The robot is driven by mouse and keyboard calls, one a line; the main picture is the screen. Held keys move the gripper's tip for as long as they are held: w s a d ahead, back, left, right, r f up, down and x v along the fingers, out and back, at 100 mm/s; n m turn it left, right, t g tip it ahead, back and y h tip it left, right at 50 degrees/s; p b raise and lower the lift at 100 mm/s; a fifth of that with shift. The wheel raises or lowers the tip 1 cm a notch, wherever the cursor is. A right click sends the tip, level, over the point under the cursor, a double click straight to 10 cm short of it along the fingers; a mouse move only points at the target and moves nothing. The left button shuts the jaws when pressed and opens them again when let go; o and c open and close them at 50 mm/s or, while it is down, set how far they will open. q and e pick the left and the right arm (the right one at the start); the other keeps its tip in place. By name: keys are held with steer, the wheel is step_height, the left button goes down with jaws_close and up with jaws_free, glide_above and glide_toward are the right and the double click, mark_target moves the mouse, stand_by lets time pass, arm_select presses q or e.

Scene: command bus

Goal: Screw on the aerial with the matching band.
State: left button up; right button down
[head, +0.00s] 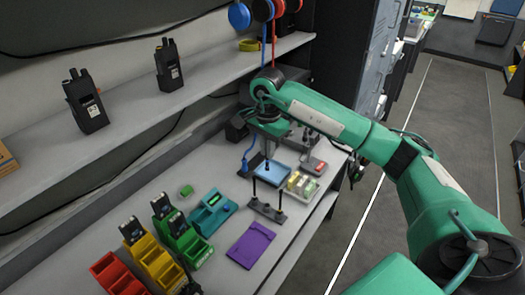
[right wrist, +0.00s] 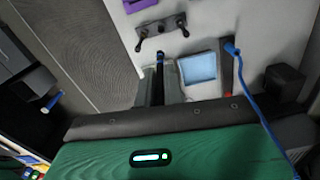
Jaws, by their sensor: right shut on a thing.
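My right gripper (head: 272,130) is over the bench, partly hidden by its own wrist. In the right wrist view its two grey fingers (right wrist: 160,85) are shut on a dark, thin aerial (right wrist: 160,74) with a blue band at its end. The held aerial (head: 267,148) points down above the blue tray (head: 267,169). A dark aerial rack (head: 266,208) stands nearer, with two aerials upright in it; it also shows in the wrist view (right wrist: 161,31). Small black radios stand in the yellow holder (head: 152,262) and green holder (head: 187,242). Their bands are too small to tell. My left gripper is out of view.
A red holder (head: 113,275), a teal holder (head: 213,212) and a purple mat (head: 251,245) lie on the bench. A tray of small blocks (head: 301,185) is at the right. Two radios (head: 86,102) stand on the shelf (head: 150,115). A blue cord hangs behind the blue tray.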

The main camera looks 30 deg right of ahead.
steer(key=s+a+f+n, duration=0.4)
steer(key=s+a+n, duration=0.2)
steer(key=a+n, duration=0.1)
steer(key=s+a+f+n, duration=0.4)
steer(key=s+a+n, duration=0.3)
steer(key=n, duration=0.1)
steer(key=shift+a+f, duration=0.15)
steer(key=shift+a, duration=0.2)
